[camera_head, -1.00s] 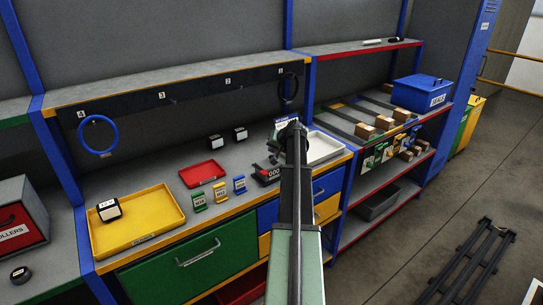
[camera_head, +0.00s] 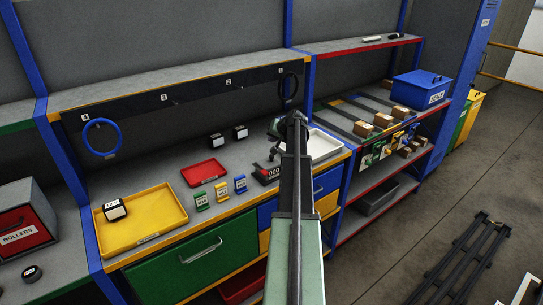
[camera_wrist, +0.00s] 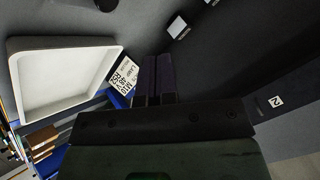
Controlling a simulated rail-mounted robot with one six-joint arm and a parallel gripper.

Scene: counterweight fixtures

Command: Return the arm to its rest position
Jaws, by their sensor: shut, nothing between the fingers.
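My arm (camera_head: 296,200) reaches from the bottom of the head view toward the bench, and its upper end stands in front of the bench's right part. My gripper is mostly hidden behind the arm there. In the wrist view my gripper (camera_wrist: 157,62) shows as two dark fingers side by side, shut with nothing between them. A white tray (camera_wrist: 25,112) lies to the left of the fingers in that view, and a white printed label (camera_wrist: 124,80) shows just beside them. The white tray (camera_head: 324,146) is right of the arm in the head view.
A blue ring (camera_head: 101,137) and a dark ring (camera_head: 288,86) hang on the numbered rail. A yellow tray (camera_head: 150,226), a red tray (camera_head: 203,172) and small colored holders lie on the bench.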

